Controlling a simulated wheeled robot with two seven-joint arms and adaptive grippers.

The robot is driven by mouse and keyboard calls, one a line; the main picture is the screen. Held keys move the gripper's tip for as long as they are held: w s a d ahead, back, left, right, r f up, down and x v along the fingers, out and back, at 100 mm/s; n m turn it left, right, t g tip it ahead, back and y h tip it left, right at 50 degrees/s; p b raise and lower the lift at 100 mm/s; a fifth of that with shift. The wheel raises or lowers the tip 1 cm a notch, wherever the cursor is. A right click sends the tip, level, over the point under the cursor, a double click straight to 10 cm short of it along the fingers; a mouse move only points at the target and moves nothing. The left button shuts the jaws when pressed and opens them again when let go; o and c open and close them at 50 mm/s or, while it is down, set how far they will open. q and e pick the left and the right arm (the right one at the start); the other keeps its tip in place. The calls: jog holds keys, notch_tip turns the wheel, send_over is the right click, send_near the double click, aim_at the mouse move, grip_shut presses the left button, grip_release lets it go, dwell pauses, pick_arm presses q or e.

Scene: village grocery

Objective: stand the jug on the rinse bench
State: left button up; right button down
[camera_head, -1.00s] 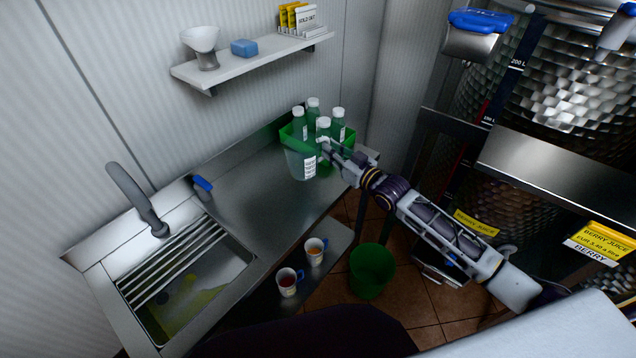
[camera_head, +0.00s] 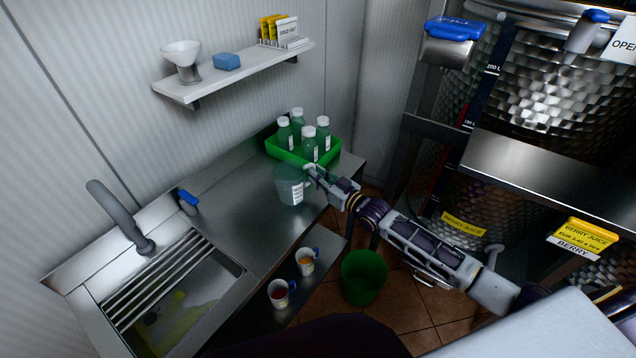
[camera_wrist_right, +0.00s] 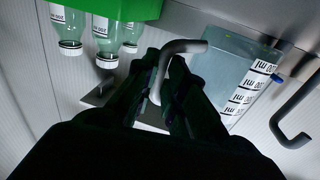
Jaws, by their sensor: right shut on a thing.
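The jug (camera_head: 289,188) is clear and bluish with a white marked label. It is over the right end of the steel rinse bench (camera_head: 232,205), in front of the green crate, and looks upright. I cannot tell whether its base touches the bench. My right gripper (camera_head: 310,174) is at the jug's right side, shut on its grey handle. In the right wrist view, the handle (camera_wrist_right: 178,48) passes between the dark fingers (camera_wrist_right: 165,88), and the jug's body (camera_wrist_right: 228,65) is to their right. My left gripper is not in view.
A green crate (camera_head: 280,156) with several capped bottles stands behind the jug. A sink with a grey tap (camera_head: 118,215) is at the left end. Two mugs (camera_head: 279,295) (camera_head: 306,262) stand on a lower shelf. A green bin (camera_head: 363,280) is on the floor. The bench between sink and jug is clear.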

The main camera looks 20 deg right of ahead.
notch_tip(320, 180, down, 3)
jog(key=shift+r, duration=0.2)
jog(key=shift+f, duration=0.1)
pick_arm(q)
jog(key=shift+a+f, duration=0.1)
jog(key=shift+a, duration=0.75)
pick_arm(e)
jog(key=shift+f, duration=0.15)
jog(key=c, duration=1.5)
grip_release()
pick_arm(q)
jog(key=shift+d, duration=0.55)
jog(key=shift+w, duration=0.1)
pick_arm(e)
jog(key=shift+r, duration=0.2)
